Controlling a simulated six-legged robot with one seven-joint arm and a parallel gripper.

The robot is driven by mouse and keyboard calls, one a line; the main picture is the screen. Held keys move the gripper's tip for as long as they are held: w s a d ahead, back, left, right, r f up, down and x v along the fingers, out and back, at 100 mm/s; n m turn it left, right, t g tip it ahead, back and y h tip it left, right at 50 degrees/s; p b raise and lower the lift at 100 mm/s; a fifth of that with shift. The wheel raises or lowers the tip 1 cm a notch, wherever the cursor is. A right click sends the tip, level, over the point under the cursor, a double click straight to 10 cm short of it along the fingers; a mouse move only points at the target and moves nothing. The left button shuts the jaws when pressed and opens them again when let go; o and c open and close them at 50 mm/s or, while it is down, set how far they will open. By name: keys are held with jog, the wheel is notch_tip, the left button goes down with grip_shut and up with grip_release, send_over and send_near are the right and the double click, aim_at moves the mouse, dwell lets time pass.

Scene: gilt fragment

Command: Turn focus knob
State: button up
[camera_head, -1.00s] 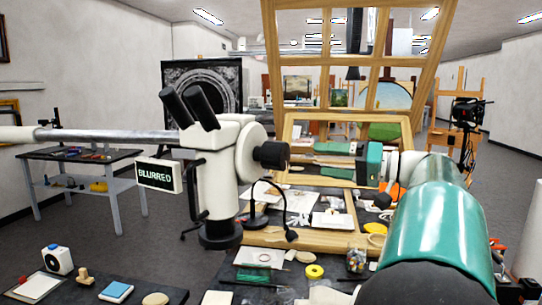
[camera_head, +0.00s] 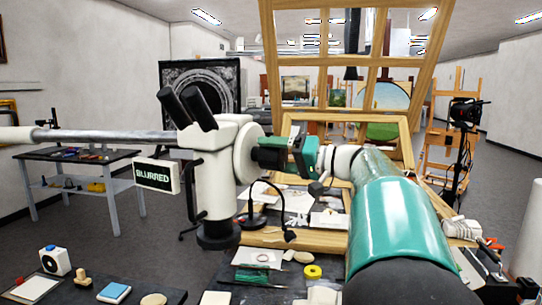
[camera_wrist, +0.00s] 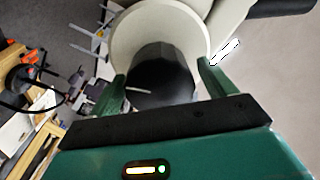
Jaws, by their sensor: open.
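A white microscope (camera_head: 214,185) on a horizontal boom has black eyepieces and a sign (camera_head: 157,176) reading "BLURRED". Its black focus knob (camera_head: 268,153) sticks out to the right from a round white housing (camera_head: 246,150). My green gripper (camera_head: 290,153) is at the knob from the right, its fingers partly hidden in the head view. In the wrist view the open fingers (camera_wrist: 160,82) stand on either side of the dark knob (camera_wrist: 163,80), with the white housing (camera_wrist: 150,25) behind. I cannot tell whether either finger touches it.
A dark workbench (camera_head: 225,270) below holds papers, a yellow tape roll (camera_head: 312,272) and small tools. A wooden easel frame (camera_head: 345,130) stands close behind my arm. A side table (camera_head: 75,158) stands at the left.

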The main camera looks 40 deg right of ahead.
jog(key=shift+w+a, duration=0.25)
jog(key=shift+w, duration=0.35)
jog(key=c, duration=1)
jog(key=shift+m, duration=2.9)
